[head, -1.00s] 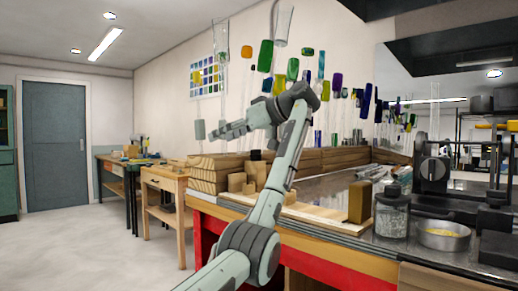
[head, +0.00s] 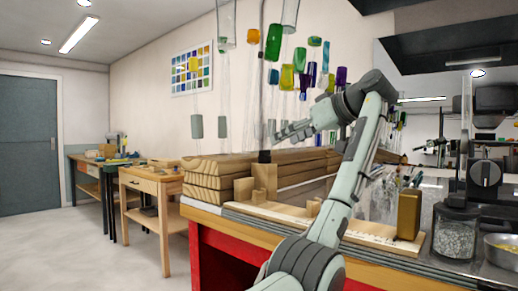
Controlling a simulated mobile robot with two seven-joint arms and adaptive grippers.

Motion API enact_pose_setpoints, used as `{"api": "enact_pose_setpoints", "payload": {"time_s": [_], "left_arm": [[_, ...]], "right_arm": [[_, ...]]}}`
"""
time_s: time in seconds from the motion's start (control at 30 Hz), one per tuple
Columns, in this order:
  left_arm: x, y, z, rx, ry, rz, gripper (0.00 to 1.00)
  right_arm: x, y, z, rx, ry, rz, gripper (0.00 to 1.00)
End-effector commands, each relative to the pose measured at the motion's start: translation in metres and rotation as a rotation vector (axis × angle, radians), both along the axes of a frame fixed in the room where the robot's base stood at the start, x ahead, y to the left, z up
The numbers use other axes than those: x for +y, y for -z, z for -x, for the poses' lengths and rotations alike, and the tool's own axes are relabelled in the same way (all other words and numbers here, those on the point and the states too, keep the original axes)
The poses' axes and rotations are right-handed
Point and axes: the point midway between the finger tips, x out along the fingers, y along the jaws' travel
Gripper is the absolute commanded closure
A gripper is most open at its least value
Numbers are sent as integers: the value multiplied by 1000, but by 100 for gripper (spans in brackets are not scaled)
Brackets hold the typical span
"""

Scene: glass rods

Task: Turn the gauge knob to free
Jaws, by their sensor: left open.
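My left gripper (head: 278,131) is open and empty. It points left in the air, above the stacked wooden beams at the back of the bench and in front of the wall. A wooden block stand with a small dark knob-like top (head: 264,157) stands on the bench just below the gripper, apart from it in the picture. A black machine at the right has a round dark dial (head: 486,172), far from the gripper. I cannot tell which of these is the gauge knob, and no setting can be read. My right gripper is out of view.
Wooden beams (head: 215,180) are stacked along the bench's back. A brass-coloured block (head: 409,214), a glass jar (head: 457,232) and a metal bowl (head: 502,247) stand at the right. Coloured glass pieces (head: 273,42) hang above. The floor (head: 90,250) at left is clear.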

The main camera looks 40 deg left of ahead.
Motion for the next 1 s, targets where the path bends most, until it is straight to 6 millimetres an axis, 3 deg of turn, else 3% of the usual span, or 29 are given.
{"api": "enact_pose_setpoints", "payload": {"time_s": [0.27,0.6,0.93,1.0], "left_arm": [[26,11,-5,2,-1,0,48],[66,28,-14,1,0,0,48],[70,30,-15,0,1,0,48],[70,30,-15,0,1,0,56]], "right_arm": [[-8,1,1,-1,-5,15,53],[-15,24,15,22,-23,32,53],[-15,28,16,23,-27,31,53],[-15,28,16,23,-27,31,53]]}}
